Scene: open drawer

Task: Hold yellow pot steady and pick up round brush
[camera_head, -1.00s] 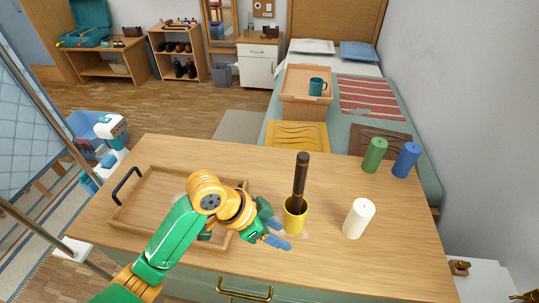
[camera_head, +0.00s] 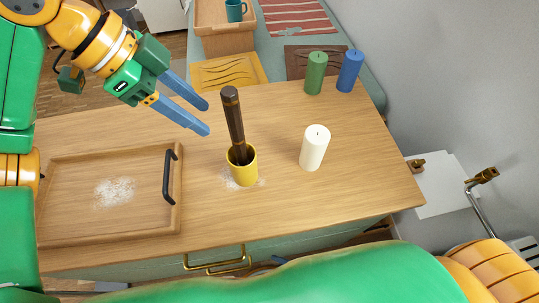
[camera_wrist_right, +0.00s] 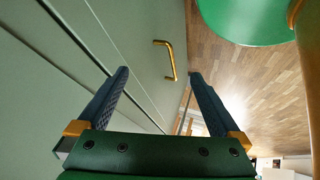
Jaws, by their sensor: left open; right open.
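The yellow pot (camera_head: 243,170) stands upright on the wooden table. The round brush (camera_head: 234,122) stands in it, slightly tilted, with its dark brown handle up; its lower end is hidden inside the pot. My left gripper (camera_head: 208,118) is open and empty, with blue fingers pointing toward the brush from the upper left, apart from brush and pot. My right gripper shows only in the right wrist view (camera_wrist_right: 158,75); it is open and empty, in front of the green drawer front.
A white candle (camera_head: 314,148) stands right of the pot. A green candle (camera_head: 316,73) and a blue candle (camera_head: 350,71) stand at the back right. A wooden tray (camera_head: 75,232) with white powder lies left. A brass drawer handle (camera_wrist_right: 171,60) shows in the right wrist view.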

